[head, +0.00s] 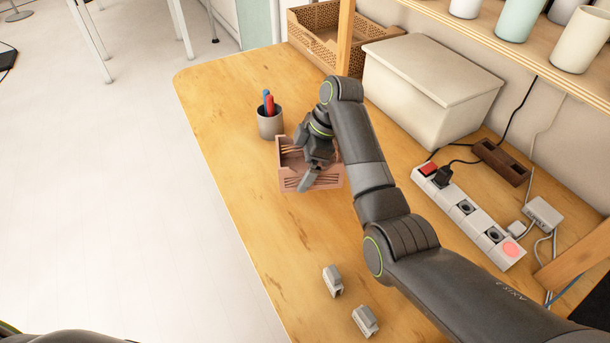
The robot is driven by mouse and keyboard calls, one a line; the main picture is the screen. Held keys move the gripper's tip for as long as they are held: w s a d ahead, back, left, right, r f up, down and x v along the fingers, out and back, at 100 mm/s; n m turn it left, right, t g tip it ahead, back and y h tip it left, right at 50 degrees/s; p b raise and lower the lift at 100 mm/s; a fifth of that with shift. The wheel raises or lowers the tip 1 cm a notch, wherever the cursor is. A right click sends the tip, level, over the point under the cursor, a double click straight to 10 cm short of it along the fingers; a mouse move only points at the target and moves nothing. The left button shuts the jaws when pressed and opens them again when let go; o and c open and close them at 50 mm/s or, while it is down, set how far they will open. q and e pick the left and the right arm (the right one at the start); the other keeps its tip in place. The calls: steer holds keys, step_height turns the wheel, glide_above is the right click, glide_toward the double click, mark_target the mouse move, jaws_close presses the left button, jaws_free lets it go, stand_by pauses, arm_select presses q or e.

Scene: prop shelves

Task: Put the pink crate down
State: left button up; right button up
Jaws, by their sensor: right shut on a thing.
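The small pink crate (290,183) with slotted sides is at the far left part of the wooden table (235,130). My right gripper (309,179) reaches over it from the right and is shut on its near wall. The gripper and wrist hide part of the crate's inside and right side. The crate looks level; I cannot tell whether its base touches the table. My left gripper is not in view.
A grey cup (270,124) with red and blue pens stands just behind the crate. A white lidded box (420,90) and a power strip (470,215) are to the right. Two small grey objects (333,281) (366,320) lie nearer. The table left of the crate is clear.

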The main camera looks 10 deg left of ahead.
steer(key=shift+f, duration=0.9)
step_height(320, 180, down, 3)
steer(key=shift+f, duration=0.1)
steer(key=shift+w+f, duration=0.1)
steer(key=shift+f, duration=0.15)
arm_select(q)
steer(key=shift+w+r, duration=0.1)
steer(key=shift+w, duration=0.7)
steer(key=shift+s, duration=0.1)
